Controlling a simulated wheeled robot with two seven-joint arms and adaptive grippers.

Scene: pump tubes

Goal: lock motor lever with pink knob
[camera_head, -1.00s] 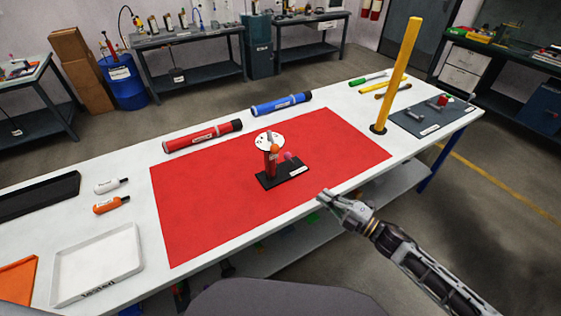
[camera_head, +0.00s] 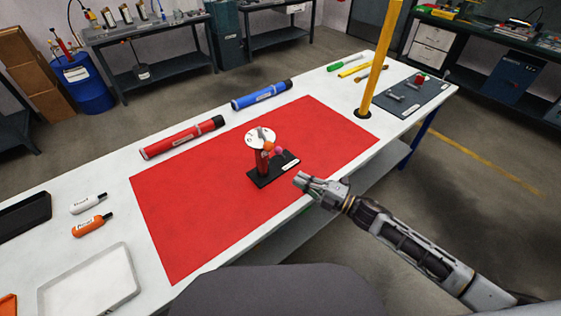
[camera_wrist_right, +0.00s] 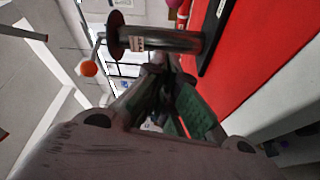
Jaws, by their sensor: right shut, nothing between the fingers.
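The motor (camera_head: 260,162) stands upright on a black base (camera_head: 265,181) on the red mat (camera_head: 205,210). In the right wrist view the motor body (camera_wrist_right: 172,40) lies sideways beyond my fingers, with the orange knob (camera_wrist_right: 88,69) on a thin lever at left. My left gripper is out of view.
A red tube (camera_head: 182,138) and a blue tube (camera_head: 262,95) lie behind the mat. A yellow post (camera_head: 378,60) rises at the table's right. Bottles (camera_head: 90,226) and a white tray (camera_head: 88,285) are at left. The mat around the motor is clear.

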